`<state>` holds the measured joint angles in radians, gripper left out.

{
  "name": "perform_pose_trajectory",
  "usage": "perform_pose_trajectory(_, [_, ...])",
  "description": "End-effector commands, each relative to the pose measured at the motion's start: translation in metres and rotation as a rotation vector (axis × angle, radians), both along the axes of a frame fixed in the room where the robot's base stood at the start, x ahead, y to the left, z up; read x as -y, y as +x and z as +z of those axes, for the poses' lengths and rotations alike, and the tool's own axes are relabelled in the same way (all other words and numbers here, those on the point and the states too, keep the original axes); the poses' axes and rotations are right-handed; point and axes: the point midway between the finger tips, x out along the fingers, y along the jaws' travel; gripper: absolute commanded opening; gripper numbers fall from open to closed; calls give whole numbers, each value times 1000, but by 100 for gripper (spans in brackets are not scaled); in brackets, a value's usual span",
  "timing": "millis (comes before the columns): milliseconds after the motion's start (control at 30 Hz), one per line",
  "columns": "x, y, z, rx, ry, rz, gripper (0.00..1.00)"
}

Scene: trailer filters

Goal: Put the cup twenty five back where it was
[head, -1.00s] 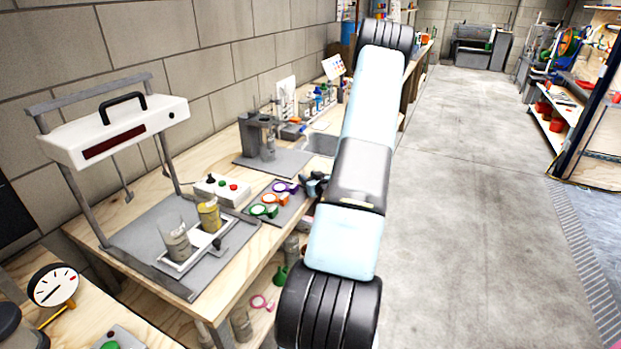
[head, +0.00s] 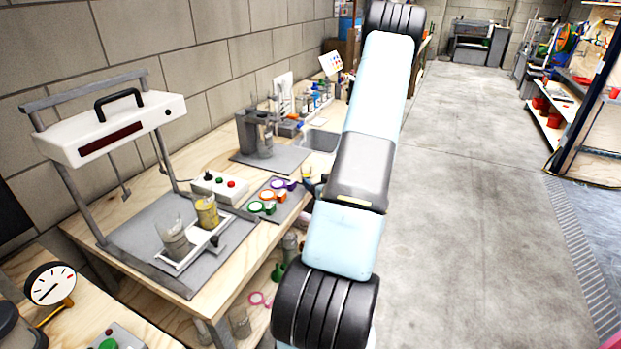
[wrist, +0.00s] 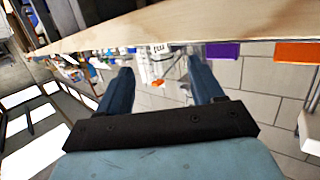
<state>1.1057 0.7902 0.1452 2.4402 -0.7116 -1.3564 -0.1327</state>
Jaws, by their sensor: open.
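Several small coloured cups with ring handles stand on a grey mat (head: 292,208) on the bench: a green cup (head: 257,208), an orange cup (head: 269,196) and a purple cup (head: 281,185). I cannot read any number on them, so I cannot tell which is twenty five.
A control box (head: 219,187) with buttons stands behind the cups. A pink ring (head: 262,299) shows on the shelf below. The floor at right is clear.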

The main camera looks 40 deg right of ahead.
Motion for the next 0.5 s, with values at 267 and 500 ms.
perform_pose_trajectory(267, [-8, -34, 8, 2, -2, -2, 67])
perform_pose_trajectory(500, [-14, -29, 19, -37, -24, 18, 67])
